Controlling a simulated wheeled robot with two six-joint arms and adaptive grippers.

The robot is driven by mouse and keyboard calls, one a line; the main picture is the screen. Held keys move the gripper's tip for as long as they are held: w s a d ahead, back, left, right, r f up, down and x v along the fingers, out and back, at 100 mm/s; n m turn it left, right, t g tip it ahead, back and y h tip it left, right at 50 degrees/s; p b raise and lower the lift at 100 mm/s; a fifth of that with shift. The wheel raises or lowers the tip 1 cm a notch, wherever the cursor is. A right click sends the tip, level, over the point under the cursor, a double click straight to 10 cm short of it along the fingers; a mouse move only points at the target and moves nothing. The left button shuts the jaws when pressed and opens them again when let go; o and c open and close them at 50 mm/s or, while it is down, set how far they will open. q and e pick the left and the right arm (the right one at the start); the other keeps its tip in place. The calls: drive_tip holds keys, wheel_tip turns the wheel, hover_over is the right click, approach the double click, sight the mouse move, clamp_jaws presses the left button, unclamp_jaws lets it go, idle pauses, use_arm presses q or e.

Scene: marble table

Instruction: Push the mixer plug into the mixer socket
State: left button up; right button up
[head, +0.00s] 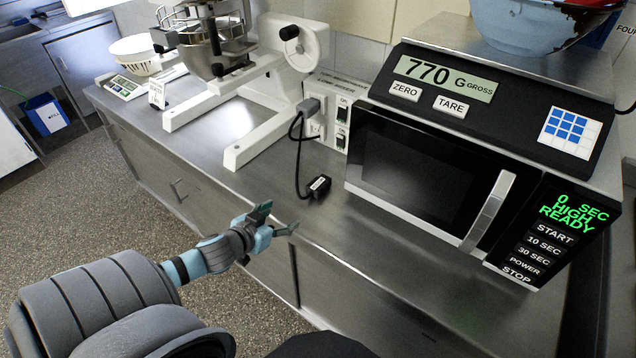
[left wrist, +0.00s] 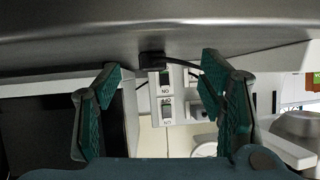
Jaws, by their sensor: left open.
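The mixer plug (head: 319,187), black with a white label, lies on the steel counter at the end of a black cable; it also shows in the left wrist view (left wrist: 152,58). The socket box (head: 345,95), white with switches, stands between the mixer and the microwave. A grey plug (head: 308,106) is in its upper socket; the lower mixer socket (head: 318,128) looks empty. My left gripper (head: 281,218) is open and empty, in front of the counter edge and left of the black plug. In its wrist view the plug appears between the fingertips, farther away. My right gripper is not seen.
A microwave (head: 420,170) with a scale on top stands right of the plug. The white mixer (head: 285,70) stands to the left.

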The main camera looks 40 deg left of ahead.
use_arm(q)
drive_tip(key=shift+m+t+h, duration=0.3)
drive_tip(key=shift+t+h, duration=0.3)
drive_tip(key=shift+h, duration=0.1)
drive_tip(key=w+r, duration=0.2)
drive_tip(key=r, duration=0.1)
drive_tip(key=shift+w+a+r+b, duration=0.2)
drive_tip(key=shift+w+b, duration=0.1)
drive_tip(key=shift+b, duration=0.05)
drive_tip(key=b, duration=0.9)
approach(317, 184)
drive_tip(key=shift+w+a+f, duration=0.1)
drive_tip(key=shift+w+f, duration=0.2)
drive_tip(key=shift+f, duration=0.25)
drive_tip(key=shift+w+a+f, duration=0.1)
drive_tip(key=shift+w+f, duration=0.2)
drive_tip(key=shift+f, duration=0.25)
drive_tip(key=b+x, duration=0.1)
drive_tip(key=x, duration=0.1)
drive_tip(key=b+x, duration=0.1)
drive_tip(key=x, duration=0.2)
drive_tip(key=r+b+x, duration=0.1)
drive_tip(key=x, duration=0.1)
drive_tip(key=shift+w+d+b, duration=0.25)
drive_tip(key=shift+w+b, duration=0.05)
drive_tip(key=shift+w, duration=0.3)
drive_tip(key=c, duration=1.3)
drive_tip(key=shift+o, duration=0.2)
drive_tip(key=shift+r, duration=0.1)
